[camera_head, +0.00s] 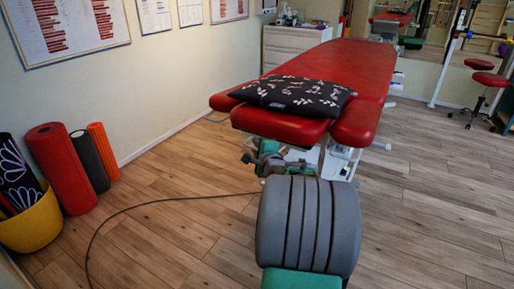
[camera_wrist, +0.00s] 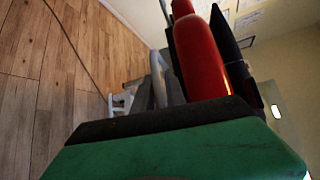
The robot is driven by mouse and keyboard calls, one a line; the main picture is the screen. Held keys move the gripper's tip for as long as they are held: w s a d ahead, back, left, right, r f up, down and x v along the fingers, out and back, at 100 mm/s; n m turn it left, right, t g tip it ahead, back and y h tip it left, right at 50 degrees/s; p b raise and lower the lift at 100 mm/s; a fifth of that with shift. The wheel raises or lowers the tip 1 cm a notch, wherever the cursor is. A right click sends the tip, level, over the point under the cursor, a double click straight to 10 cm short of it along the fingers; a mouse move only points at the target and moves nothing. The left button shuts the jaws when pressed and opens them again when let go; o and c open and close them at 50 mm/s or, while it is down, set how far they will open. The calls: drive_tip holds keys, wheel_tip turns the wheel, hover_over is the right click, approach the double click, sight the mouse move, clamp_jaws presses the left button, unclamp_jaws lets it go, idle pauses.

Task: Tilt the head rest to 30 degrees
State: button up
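The red padded treatment table (camera_head: 345,62) stands ahead with its head end towards me. The head rest (camera_head: 280,127) is the red middle pad at the near end, between two red side pads. It looks about level; I cannot read an exact angle. A dark pillow with pale leaf shapes (camera_head: 293,95) lies across it. My gripper is at the near end, just below the head rest, mostly hidden behind my green and grey arm. In the wrist view, a red padded edge (camera_wrist: 200,60) is close ahead, with dark cloth beside it. The fingertips and any contact cannot be made out.
A yellow bucket (camera_head: 33,222) and red, dark and orange rolls (camera_head: 62,168) stand by the left wall. A dark cable (camera_head: 135,207) lies on the wooden floor. A white cabinet (camera_head: 287,45) stands behind the table; a red stool (camera_head: 488,79) is far right. Floor at right is clear.

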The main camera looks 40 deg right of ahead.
clamp_jaws()
idle(1.2)
